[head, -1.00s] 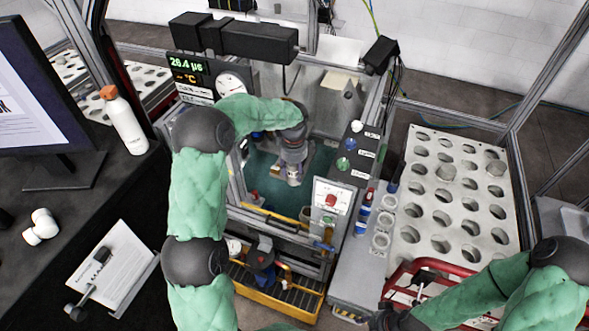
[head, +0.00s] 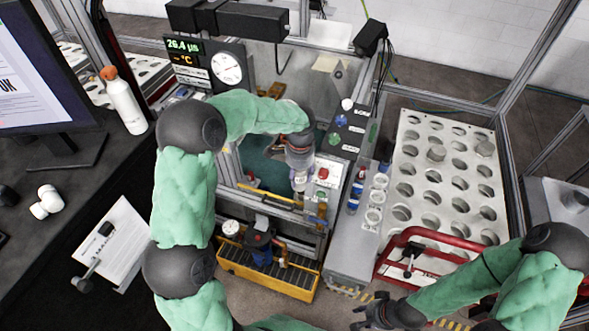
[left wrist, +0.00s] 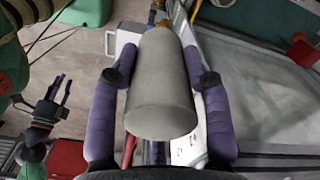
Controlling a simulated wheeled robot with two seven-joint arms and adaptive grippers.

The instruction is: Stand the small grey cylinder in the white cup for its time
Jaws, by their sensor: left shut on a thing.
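The small grey cylinder (left wrist: 160,85) is between the purple fingers of my left gripper (left wrist: 162,75) in the left wrist view, its round end face towards the camera. In the head view my left gripper (head: 299,182) points down over the front edge of the green-floored bay, left of the red button. Several round white cups (head: 373,216) stand in a row on the grey ledge to its right, apart from it; I cannot tell which is the task's. My right gripper (head: 372,314) is low at the front, empty, its fingers apart; it also shows in the left wrist view (left wrist: 56,92).
A white plate with several round holes (head: 444,190) lies at the right. A red-framed carrier (head: 415,235) stands in front of it. A yellow tray (head: 265,275) is below the bay's front. Metal gantry posts and a dark box overhead (head: 240,20) bound the space.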

